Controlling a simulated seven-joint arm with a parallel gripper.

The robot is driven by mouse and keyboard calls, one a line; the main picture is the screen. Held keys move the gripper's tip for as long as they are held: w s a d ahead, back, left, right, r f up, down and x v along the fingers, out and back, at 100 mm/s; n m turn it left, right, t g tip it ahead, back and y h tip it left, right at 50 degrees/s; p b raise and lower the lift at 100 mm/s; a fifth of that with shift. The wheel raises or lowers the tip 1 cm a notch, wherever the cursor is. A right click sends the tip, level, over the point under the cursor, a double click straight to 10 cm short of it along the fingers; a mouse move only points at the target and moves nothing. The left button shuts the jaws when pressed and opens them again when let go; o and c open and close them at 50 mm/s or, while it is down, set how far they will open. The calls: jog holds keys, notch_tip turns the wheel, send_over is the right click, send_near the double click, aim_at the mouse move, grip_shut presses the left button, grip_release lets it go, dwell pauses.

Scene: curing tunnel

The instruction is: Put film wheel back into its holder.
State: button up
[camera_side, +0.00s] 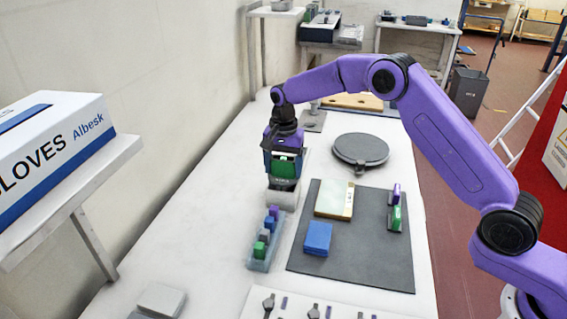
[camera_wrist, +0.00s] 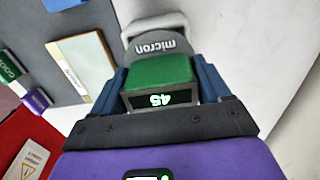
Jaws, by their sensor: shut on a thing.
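The film wheel, as I take it, is the piece with a green block (camera_wrist: 160,74) and a rounded grey part (camera_wrist: 160,48) lettered "micron". My gripper (camera_side: 285,165) is shut on the green block, with a blue finger on each side. The green part also shows between the fingers in the side view. A pale block (camera_side: 283,199), seemingly the holder, stands on the bench directly below; its pale rim (camera_wrist: 152,20) shows behind the grey part in the wrist view. I cannot tell whether the wheel is seated in it or just above it.
A rack (camera_side: 262,255) of coloured pieces stands in front. A dark mat (camera_side: 365,255) to the right bears a blue block (camera_side: 317,237), a pale panel (camera_side: 334,199) and upright green and purple pieces (camera_side: 396,210). A round grey disc (camera_side: 360,149) lies behind it.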

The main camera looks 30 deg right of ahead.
jog(key=shift+f, duration=0.75)
jog(key=o, duration=1.1)
jog(key=shift+r, duration=0.1)
jog(key=shift+r, duration=3.4)
